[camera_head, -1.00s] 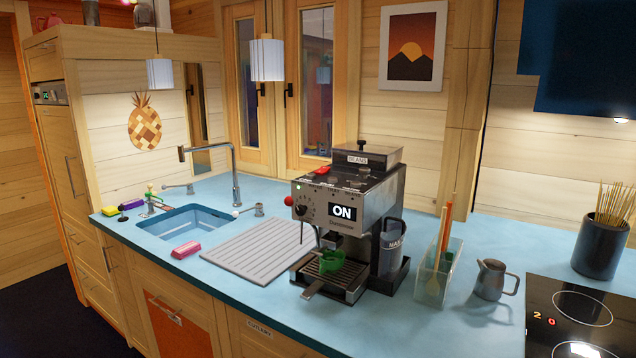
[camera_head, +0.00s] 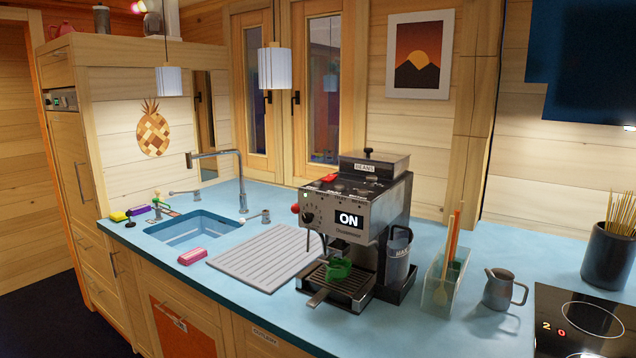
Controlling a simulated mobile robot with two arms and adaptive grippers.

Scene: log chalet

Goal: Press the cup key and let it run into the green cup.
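The coffee machine (camera_head: 372,212) stands on the blue counter, its display reading ON. Several keys (camera_head: 350,187) are on its top near the front edge; they are too small to tell which is the cup key. The green cup (camera_head: 338,269) stands on the drip tray (camera_head: 341,293), under the machine's front. I cannot tell whether anything is in it or flowing. Neither of my grippers is in view.
A grey draining mat (camera_head: 265,257) and the sink (camera_head: 192,230) lie left of the machine. To the right are a clear container with utensils (camera_head: 443,279), a metal jug (camera_head: 503,289) and the hob (camera_head: 580,320). The counter in front is clear.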

